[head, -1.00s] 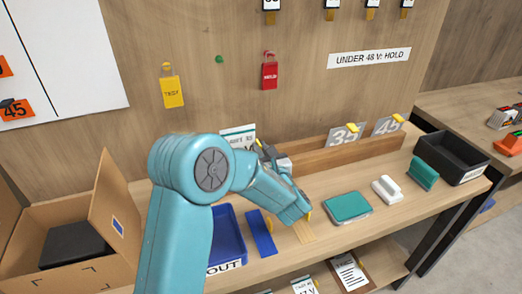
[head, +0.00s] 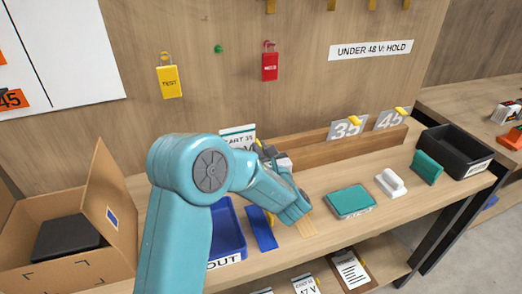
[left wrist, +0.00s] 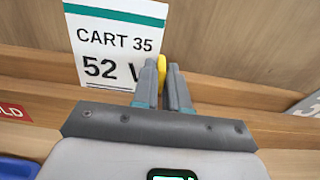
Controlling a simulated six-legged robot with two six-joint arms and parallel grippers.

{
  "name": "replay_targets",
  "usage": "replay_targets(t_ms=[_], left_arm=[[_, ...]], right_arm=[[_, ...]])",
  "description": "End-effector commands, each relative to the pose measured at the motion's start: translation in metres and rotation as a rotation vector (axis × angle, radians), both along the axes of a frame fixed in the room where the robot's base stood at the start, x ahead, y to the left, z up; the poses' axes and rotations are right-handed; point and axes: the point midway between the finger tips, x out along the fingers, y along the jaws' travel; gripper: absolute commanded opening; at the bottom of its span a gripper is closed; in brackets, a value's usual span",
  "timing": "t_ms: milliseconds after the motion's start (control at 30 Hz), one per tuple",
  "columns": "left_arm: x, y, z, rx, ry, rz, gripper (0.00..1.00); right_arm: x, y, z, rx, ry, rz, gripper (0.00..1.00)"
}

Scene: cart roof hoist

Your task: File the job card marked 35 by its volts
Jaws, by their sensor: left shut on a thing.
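The job card (head: 240,134), white with a green top band, stands upright near the wall behind my left arm in the head view. In the left wrist view the card (left wrist: 112,40) reads "CART 35" and "52", with the rest cut off by my finger. My left gripper (left wrist: 163,85) is shut on the yellow tab (left wrist: 163,82) at the card's right edge. In the head view the left gripper (head: 266,150) is partly hidden by my own arm. A wooden rack (head: 380,145) holds grey plates marked 35 (head: 346,128) and 45 (head: 391,119). My right gripper is not in view.
The wall bears a sign "UNDER 48 V: HOLD" (head: 371,50), a yellow TEST tag (head: 169,82) and a red tag (head: 270,66). A blue OUT tray (head: 232,254), teal box (head: 350,200), white-handled block (head: 390,183) and black bin (head: 455,150) sit on the bench. An open cardboard box (head: 55,265) is left.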

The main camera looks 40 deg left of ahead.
Motion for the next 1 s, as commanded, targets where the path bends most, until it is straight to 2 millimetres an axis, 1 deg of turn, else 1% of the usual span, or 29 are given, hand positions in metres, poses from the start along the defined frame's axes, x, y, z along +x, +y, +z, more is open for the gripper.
replay_targets(t_ms=[100, 367, 400, 433, 467, 667, 733, 767, 1000], left_arm=[[0.0001, 0.0, -0.0037, 0.0, 0.0, 0.0, 0.0], [0.0, 0.0, -0.003, 0.0, 0.0, 0.0, 0.0], [0.0, 0.0, -0.0031, 0.0, 0.0, 0.0, 0.26], [0.0, 0.0, -0.0031, 0.0, 0.0, 0.0, 0.36], [0.0, 0.0, -0.0031, 0.0, 0.0, 0.0, 0.43], [0.0, 0.0, -0.0031, 0.0, 0.0, 0.0, 0.43], [0.0, 0.0, -0.0033, 0.0, 0.0, 0.0, 0.62], [0.0, 0.0, -0.0033, 0.0, 0.0, 0.0, 0.68], [0.0, -0.0001, -0.0033, 0.0, 0.0, 0.0, 0.68]], right_arm=[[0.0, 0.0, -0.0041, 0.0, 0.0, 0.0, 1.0], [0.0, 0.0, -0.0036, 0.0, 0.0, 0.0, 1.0], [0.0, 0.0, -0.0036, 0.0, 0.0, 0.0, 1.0], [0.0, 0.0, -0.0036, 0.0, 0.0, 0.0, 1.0], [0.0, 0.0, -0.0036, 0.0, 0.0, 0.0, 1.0], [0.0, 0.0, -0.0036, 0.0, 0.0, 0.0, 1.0], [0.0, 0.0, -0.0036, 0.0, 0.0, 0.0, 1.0], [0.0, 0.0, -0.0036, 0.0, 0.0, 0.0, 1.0], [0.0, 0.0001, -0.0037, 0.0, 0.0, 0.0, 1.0]])
